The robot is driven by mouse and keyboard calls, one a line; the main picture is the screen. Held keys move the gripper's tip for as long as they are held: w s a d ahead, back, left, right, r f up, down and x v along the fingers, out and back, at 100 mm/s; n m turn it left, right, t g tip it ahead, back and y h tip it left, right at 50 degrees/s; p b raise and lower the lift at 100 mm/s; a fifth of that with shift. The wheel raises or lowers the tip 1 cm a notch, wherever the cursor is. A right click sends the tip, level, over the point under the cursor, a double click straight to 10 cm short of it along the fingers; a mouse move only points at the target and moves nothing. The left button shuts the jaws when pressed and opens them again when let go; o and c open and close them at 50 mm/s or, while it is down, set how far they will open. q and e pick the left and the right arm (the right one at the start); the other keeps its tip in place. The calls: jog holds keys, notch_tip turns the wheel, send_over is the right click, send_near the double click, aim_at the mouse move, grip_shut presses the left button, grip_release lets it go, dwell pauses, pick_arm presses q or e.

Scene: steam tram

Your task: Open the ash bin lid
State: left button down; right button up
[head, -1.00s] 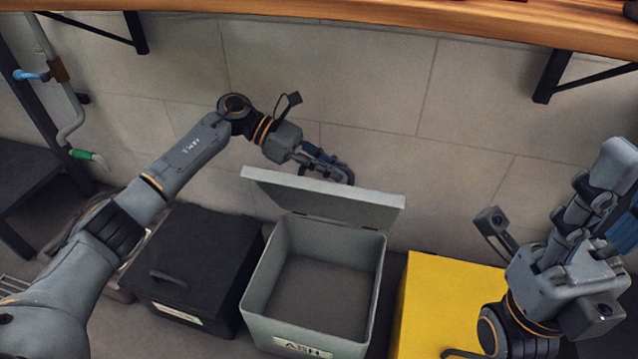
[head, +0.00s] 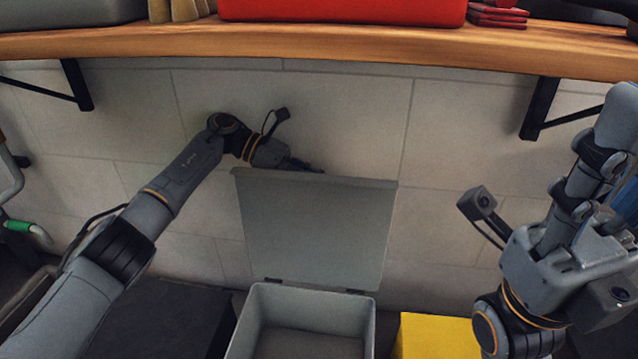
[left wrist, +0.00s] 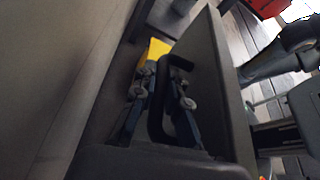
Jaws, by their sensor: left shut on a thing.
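The ash bin (head: 300,300) is a light grey box at the bottom middle of the head view. Its grey lid (head: 315,225) stands about upright on the hinges at the bin's back, and the bin is open. My left gripper (head: 305,167) is behind the lid's top edge, mostly hidden there. In the left wrist view, the left gripper's fingers (left wrist: 160,100) are closed around the lid's black handle (left wrist: 156,115), next to the grey lid panel (left wrist: 205,85). My right gripper (head: 600,160) is at the right edge, away from the bin; its jaw gap is not clear.
A black box (head: 165,325) stands left of the bin and a yellow box (head: 435,335) right of it. A wooden shelf (head: 330,45) on black brackets (head: 78,85) runs above, with a red box (head: 340,10) on it. A tiled wall is behind the lid.

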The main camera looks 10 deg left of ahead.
pick_arm(q)
jog(key=shift+f, duration=0.1)
jog(key=c, duration=1.4)
grip_release()
jog(key=shift+o, duration=0.2)
jog(key=shift+a, duration=0.1)
jog(key=shift+a+r, duration=0.2)
jog(key=shift+a, duration=0.05)
jog(key=v, duration=1.1)
jog(key=shift+a, duration=0.15)
jog(key=shift+w, duration=0.1)
